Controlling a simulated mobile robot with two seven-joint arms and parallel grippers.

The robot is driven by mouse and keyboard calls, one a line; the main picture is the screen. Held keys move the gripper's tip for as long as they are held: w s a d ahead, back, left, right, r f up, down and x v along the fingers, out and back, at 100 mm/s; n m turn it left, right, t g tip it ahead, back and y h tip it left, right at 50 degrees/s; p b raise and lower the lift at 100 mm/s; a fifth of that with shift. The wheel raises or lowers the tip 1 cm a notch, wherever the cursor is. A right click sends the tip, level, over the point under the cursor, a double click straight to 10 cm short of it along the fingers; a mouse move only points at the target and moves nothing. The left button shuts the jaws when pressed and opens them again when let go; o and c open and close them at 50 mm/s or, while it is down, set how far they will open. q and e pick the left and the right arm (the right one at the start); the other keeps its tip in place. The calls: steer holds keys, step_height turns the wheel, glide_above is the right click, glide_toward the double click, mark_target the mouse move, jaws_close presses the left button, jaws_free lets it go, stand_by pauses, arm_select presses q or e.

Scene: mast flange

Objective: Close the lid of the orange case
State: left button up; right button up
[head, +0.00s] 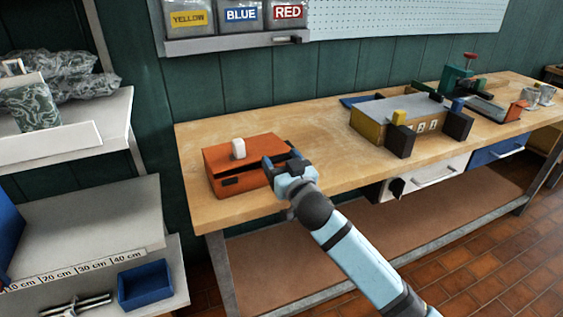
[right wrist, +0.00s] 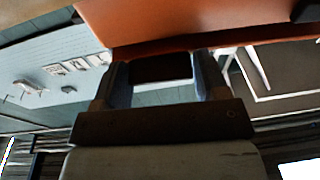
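The orange case (head: 232,158) sits near the left end of the workbench. Its lid lies low over the body, and a dark gap shows near its right side, so it does not look fully flush. In the right wrist view the gripper (right wrist: 162,68) lies just below an orange surface (right wrist: 180,22); a dark block shows between the fingers. I cannot tell if they touch. My left gripper is out of view.
The wooden bench (head: 325,150) has free room between the case and a grey-topped fixture (head: 400,112) with yellow and dark blocks. A green clamp device (head: 460,82) stands farther right. Shelves (head: 90,215) with a blue bin (head: 145,284) are at left.

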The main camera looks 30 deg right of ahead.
steer(key=o, duration=0.3)
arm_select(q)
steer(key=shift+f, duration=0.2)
arm_select(e)
steer(key=shift+s, duration=0.15)
arm_select(q)
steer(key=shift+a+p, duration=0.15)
steer(key=shift+p, duration=0.15)
arm_select(e)
steer(key=s+f, duration=0.1)
steer(key=s, duration=1.2)
steer(key=shift+s+f, duration=0.25)
steer(key=shift+f, duration=0.15)
